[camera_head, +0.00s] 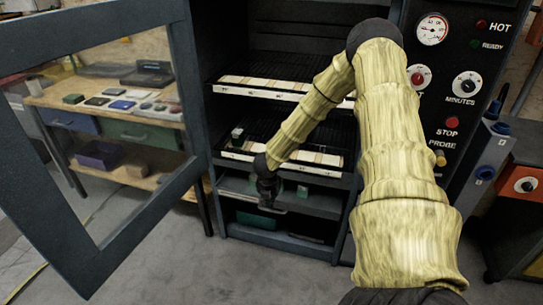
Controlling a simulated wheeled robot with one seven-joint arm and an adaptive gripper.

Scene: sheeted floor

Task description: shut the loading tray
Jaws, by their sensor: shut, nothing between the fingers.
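A large dark oven-like cabinet stands open, with racks inside. A grey tray (318,205) sits low in it, below the two pale-fronted racks, and appears to stick out somewhat at the front; how far cannot be told. My gripper (267,201) is a small dark shape pointing down at the left part of the tray's front edge. It is shut and holds nothing. Whether it touches the tray cannot be told. My arm hides the cabinet's right side and part of the racks.
The cabinet's glazed door (95,250) stands open at the left. An upper rack (245,90) and a lower rack (240,155) have pale front strips. A control panel (455,80) is at the right; a workbench (105,92) shows behind the door.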

